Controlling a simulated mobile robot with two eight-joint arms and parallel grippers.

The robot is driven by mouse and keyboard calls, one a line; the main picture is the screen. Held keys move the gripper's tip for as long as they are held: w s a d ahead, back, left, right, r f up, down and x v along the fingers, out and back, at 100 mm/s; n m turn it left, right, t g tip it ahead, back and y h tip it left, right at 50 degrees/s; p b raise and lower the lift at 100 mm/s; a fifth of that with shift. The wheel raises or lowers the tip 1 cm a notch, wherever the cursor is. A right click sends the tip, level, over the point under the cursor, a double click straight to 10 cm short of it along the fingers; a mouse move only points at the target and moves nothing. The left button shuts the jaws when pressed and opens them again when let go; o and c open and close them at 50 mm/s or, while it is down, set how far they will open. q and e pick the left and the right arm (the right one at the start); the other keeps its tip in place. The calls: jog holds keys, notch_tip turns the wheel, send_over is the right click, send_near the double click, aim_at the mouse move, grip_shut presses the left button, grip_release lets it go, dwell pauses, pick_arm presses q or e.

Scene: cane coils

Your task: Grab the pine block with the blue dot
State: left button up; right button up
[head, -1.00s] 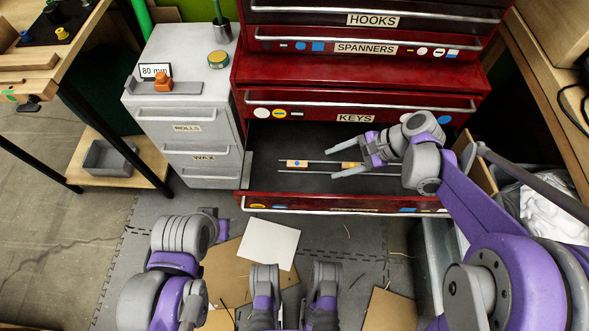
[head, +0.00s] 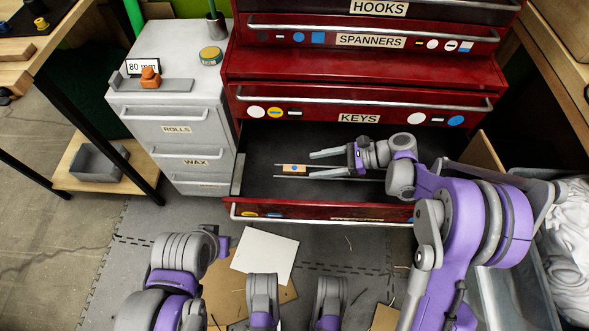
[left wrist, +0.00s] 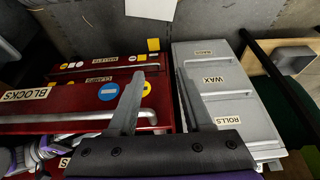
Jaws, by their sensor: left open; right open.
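The pine block with the blue dot (head: 294,168) lies in the open dark-floored drawer (head: 262,143), by two thin grey rails. My right gripper (head: 311,163) is inside the drawer, reaching in from the right. Its fingers are open and point left, with their tips close to the block's right end. I cannot tell whether they touch it. My left gripper (left wrist: 160,95) is open with nothing between its fingers in the left wrist view. In the head view its fingers cannot be made out.
The red cabinet's upper drawers, labelled KEYS (head: 359,118) and SPANNERS (head: 370,40), are shut above the open one. The open drawer's front edge (head: 300,209) stands nearest me. A grey cabinet (head: 178,118) stands left. Cardboard and a white sheet (head: 265,255) lie on the floor.

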aim_at(298, 168)
jog(key=b+x, duration=0.1)
jog(key=x, duration=0.4)
jog(key=shift+c, duration=0.3)
jog(key=shift+d, duration=0.1)
grip_shut()
